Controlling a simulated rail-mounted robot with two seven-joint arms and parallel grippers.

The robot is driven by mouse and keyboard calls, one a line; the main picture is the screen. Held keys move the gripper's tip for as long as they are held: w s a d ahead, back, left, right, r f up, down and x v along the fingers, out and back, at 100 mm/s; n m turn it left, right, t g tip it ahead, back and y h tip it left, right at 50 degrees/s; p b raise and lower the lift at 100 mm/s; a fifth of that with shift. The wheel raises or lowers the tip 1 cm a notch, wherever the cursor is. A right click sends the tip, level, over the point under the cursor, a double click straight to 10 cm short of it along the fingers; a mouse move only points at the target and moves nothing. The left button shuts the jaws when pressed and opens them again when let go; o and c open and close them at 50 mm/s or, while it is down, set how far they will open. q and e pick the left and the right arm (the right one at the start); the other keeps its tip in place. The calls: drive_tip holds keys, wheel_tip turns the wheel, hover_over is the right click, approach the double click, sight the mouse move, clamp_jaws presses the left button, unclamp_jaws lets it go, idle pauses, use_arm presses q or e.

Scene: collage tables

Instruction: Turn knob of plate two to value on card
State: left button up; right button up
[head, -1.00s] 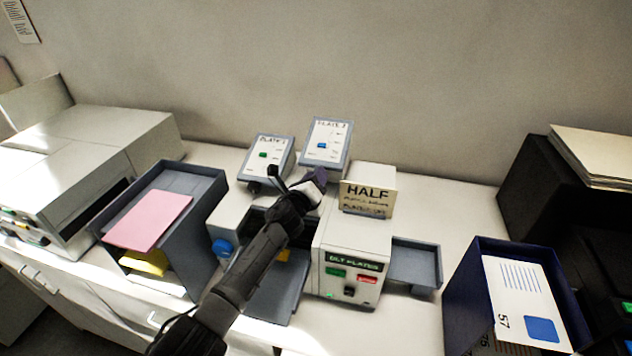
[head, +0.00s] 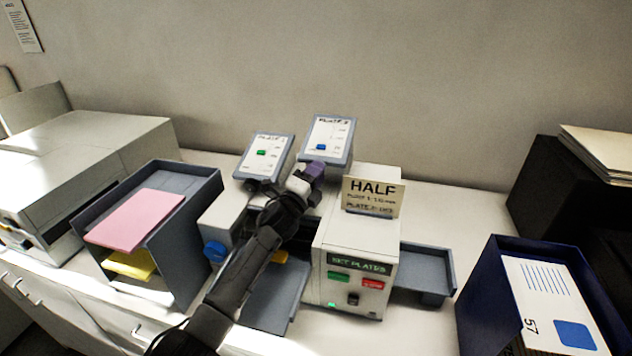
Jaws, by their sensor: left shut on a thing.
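The plate two panel (head: 327,134) is a tilted grey-framed display with a white scale and a blue marker (head: 320,147) low on it. My left gripper (head: 311,174) is at the lower edge of this panel. It is shut on a purple knob (head: 316,170) below the panel, and its fingers partly hide it. The plate one panel (head: 266,153) stands to the left, with a green marker and a dark knob (head: 251,185) below. The card (head: 373,196) reads HALF in large letters; its smaller lines name the plates, but I cannot read the values surely. My right gripper is out of view.
The machine's front box (head: 348,262) has a green and a red button. A blue round knob (head: 215,252) is at left. A grey tray (head: 422,272) juts out right. Left stands a bin with pink sheets (head: 136,220); a dark blue bin (head: 478,290) stands right.

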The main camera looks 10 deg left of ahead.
use_arm(q)
drive_tip(key=shift+f+n+b, duration=0.1)
drive_tip(key=shift+n+b, duration=0.2)
drive_tip(key=shift+n, duration=0.1)
idle(0.3)
drive_tip(key=o, duration=0.9)
drive_tip(key=shift+s+a, duration=0.1)
drive_tip(key=shift+s, duration=0.05)
drive_tip(key=shift+s+a+f, duration=0.15)
drive_tip(key=shift+s+a, duration=0.2)
drive_tip(key=shift+s, duration=0.15)
drive_tip(key=v, duration=1)
drive_tip(key=shift+s+a+f, duration=0.1)
drive_tip(key=shift+s+f, duration=0.15)
drive_tip(key=shift+f, duration=0.05)
drive_tip(key=shift+v, duration=0.8)
drive_tip(key=shift+r, duration=0.1)
